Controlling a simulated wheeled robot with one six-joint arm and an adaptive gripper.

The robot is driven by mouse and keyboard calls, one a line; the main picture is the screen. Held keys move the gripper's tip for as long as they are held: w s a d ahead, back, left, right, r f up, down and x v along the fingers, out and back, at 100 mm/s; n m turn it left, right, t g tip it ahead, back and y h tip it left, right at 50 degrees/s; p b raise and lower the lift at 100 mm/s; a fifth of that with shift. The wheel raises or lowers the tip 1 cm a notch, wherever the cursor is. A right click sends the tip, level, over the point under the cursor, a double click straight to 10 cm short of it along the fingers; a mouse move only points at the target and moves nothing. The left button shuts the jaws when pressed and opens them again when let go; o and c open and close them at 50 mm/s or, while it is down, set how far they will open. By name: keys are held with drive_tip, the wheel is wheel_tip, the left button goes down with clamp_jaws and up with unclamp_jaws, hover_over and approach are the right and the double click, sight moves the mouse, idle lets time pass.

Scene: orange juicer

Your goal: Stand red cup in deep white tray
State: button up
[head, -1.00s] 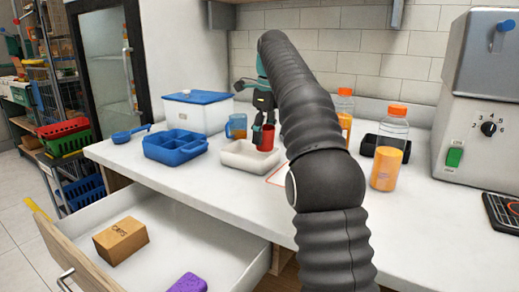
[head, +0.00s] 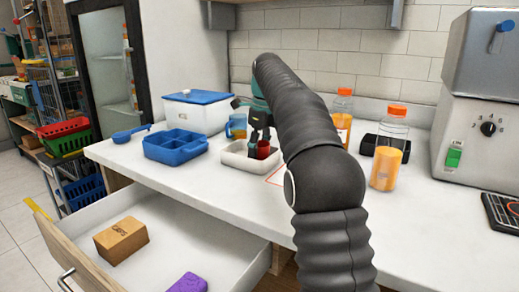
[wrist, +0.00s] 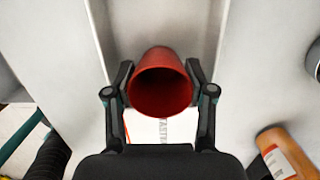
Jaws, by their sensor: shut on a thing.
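The red cup (head: 263,150) is upright, its lower part down within the outline of the deep white tray (head: 236,162) on the counter. My gripper (head: 258,140) is shut on the cup from above. In the wrist view the cup (wrist: 160,85) shows its open dark mouth, with a finger of my gripper (wrist: 160,72) on each side. The tray's pale wall and floor (wrist: 165,20) lie beyond the cup. Whether the cup's base touches the tray floor is hidden.
A blue divided tray (head: 176,136) stands left of the white tray, with a blue-lidded box (head: 198,112) and a blue mug (head: 237,127) behind. Orange-capped bottles (head: 390,145) and a black tray (head: 370,145) are to the right. An open drawer (head: 165,235) juts out below.

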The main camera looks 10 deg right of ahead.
drive_tip(key=shift+f, duration=0.1)
drive_tip(key=o, duration=0.5)
drive_tip(key=shift+o, duration=0.2)
wheel_tip(320, 180, up, 8)
drive_tip(key=shift+s+d+f, duration=0.2)
drive_tip(key=shift+s+d, duration=0.1)
drive_tip(key=shift+d, duration=0.05)
idle(0.4)
